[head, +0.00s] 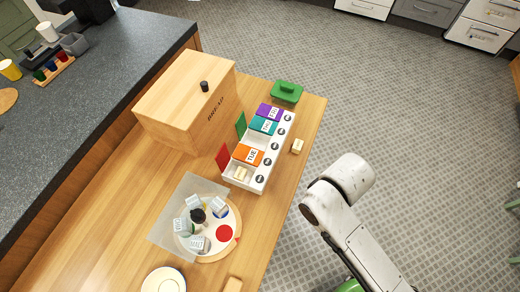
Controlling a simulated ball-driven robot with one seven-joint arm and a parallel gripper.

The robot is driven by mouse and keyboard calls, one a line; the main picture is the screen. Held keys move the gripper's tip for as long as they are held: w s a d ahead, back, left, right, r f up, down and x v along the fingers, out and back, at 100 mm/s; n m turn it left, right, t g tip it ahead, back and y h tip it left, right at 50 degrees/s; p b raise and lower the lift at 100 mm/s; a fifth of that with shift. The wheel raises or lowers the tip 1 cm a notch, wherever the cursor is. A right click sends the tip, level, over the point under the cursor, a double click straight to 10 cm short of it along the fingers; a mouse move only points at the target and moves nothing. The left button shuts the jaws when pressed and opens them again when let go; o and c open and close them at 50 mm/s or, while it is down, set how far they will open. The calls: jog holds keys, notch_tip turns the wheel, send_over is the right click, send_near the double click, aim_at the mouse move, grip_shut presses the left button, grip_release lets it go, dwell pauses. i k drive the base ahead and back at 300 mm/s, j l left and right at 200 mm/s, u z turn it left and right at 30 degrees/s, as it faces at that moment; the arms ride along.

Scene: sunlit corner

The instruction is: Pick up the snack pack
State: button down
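A small beige pack (297,146), likely a snack pack, lies on the wooden table just right of a white organizer (262,180). A similar beige pack (240,174) sits in the organizer's nearest compartment, whose red lid (223,158) stands open on the left. The middle compartment looks empty, and its green lid (240,125) also stands open. The orange, teal and purple lids are shut. My arm is at the right, off the table's edge; my gripper does not show.
A wooden bread box (185,95) stands behind left of the organizer. A green-lidded container (287,92) is beyond it. In front is a round turntable (231,248) with several small items and a clear sheet. The right table edge is near the loose pack.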

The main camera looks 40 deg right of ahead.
aim_at(239, 176)
jog(key=l+u, duration=0.15)
jog(key=l, duration=0.25)
jog(key=k+l+u, duration=0.2)
jog(key=l, duration=0.15)
jog(key=l+u, duration=0.15)
jog(key=l, duration=0.25)
jog(key=k+l+u, duration=0.2)
jog(key=l, duration=0.15)
jog(key=k+l+u, duration=0.15)
jog(key=l, duration=0.2)
